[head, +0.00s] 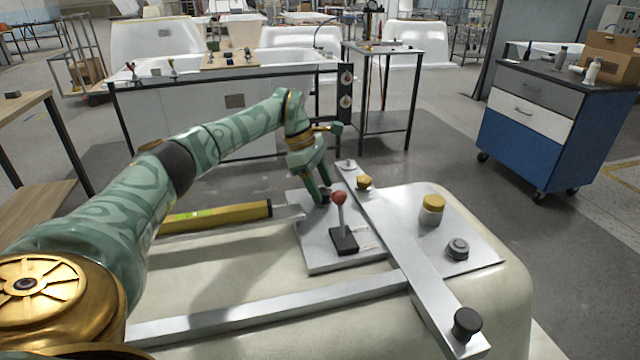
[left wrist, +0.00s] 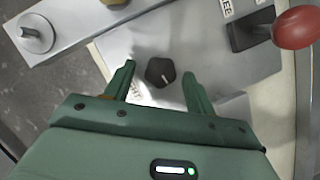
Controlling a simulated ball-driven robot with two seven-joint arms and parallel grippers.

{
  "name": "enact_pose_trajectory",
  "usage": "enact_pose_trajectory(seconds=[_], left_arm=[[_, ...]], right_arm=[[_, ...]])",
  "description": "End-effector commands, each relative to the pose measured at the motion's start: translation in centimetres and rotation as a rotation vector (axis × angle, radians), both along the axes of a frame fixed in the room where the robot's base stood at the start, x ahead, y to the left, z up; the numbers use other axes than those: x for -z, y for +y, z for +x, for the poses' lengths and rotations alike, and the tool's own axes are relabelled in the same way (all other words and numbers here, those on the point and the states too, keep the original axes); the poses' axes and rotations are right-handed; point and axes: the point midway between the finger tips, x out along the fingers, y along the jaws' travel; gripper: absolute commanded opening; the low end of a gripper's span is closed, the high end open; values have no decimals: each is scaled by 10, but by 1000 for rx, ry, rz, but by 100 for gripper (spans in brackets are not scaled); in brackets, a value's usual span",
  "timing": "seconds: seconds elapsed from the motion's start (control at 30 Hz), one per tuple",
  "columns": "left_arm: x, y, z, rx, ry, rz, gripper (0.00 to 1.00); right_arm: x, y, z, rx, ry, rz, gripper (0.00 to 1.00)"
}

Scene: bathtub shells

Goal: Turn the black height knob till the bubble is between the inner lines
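A black knob (left wrist: 161,72) with a white pointer mark lies between the two fingers of my left gripper (left wrist: 159,71) in the left wrist view. A gap shows on each side of it, so the fingers are open and apart from it. In the head view my left gripper (head: 322,192) points down at the far edge of a metal plate (head: 320,255), mostly hiding this knob. A yellow spirit level (head: 235,215) with a green vial (head: 196,214) lies left of the plate. The bubble and lines are too small to read. My right gripper is out of view.
A red-ball lever (head: 339,199) stands close beside the left gripper on the plate. A metal bar (head: 395,240) crosses to the right, with another black knob (head: 467,322) at its near end. A yellow-topped knob (head: 432,208) and a grey knob (head: 457,248) stand further right.

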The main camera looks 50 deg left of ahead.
Motion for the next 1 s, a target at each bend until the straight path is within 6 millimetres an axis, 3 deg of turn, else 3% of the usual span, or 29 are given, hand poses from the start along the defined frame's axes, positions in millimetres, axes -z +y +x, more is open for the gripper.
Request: enact_pose_trajectory(seconds=[0.23, 0.7, 0.83, 1.0], left_arm=[[-14, 4, -2, -2, -4, 0, 55], [-126, 44, -22, -4, -7, 0, 55], [-143, 51, -26, -2, -3, -1, 55], [-151, 55, -28, -1, 0, 0, 55]], right_arm=[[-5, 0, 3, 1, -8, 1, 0], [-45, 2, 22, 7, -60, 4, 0], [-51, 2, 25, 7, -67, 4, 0], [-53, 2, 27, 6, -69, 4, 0]])
